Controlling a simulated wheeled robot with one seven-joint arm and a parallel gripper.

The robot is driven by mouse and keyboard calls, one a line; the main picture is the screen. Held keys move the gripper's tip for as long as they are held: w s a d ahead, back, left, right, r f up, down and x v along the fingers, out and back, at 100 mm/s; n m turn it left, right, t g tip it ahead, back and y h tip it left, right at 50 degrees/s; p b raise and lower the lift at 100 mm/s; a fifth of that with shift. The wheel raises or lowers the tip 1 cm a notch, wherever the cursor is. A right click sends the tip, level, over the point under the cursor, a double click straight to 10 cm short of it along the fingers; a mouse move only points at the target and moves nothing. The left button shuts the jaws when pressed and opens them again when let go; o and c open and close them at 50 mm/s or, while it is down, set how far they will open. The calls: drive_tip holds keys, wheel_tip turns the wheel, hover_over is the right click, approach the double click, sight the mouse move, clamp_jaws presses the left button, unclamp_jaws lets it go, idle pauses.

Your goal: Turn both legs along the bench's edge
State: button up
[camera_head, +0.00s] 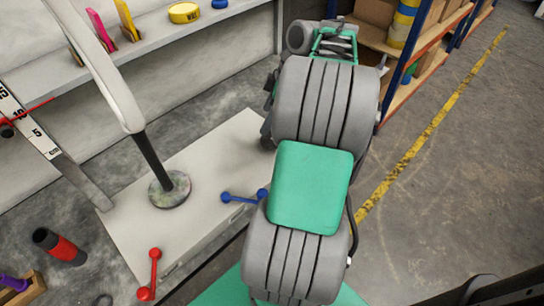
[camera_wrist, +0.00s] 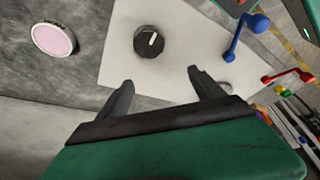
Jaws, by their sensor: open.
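The pale bench (camera_head: 205,165) stands left of my arm in the head view. Near its front edge sit two ball-ended legs. The blue leg (camera_head: 243,197) lies nearly level in the picture, its right end close to my arm. The red leg (camera_head: 153,270) points nearly straight up the picture, at the near corner. Both appear angled to the edge. In the wrist view the blue leg (camera_wrist: 240,40) is at upper right and the red leg (camera_wrist: 288,77) at far right. My gripper (camera_wrist: 157,85) is open and empty, apart from both; my arm hides it in the head view.
A black knob (camera_wrist: 150,41) is on the pale surface ahead of the fingers. A post with a round foot (camera_head: 169,188) stands on the bench. A black-and-red cylinder (camera_head: 60,247) is at lower left. Shelving (camera_head: 415,60) is at upper right; floor right of it is clear.

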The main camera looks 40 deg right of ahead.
drive_tip(key=shift+n, duration=0.5)
drive_tip(key=f+b, duration=0.1)
drive_tip(key=f, duration=0.2)
drive_tip(key=d+f+b, duration=0.1)
drive_tip(key=f, duration=0.2)
drive_tip(key=f+b, duration=0.1)
drive_tip(key=f, duration=0.2)
drive_tip(key=shift+s+d+f, duration=0.15)
drive_tip(key=shift+f, duration=0.2)
drive_tip(key=c, duration=1.4)
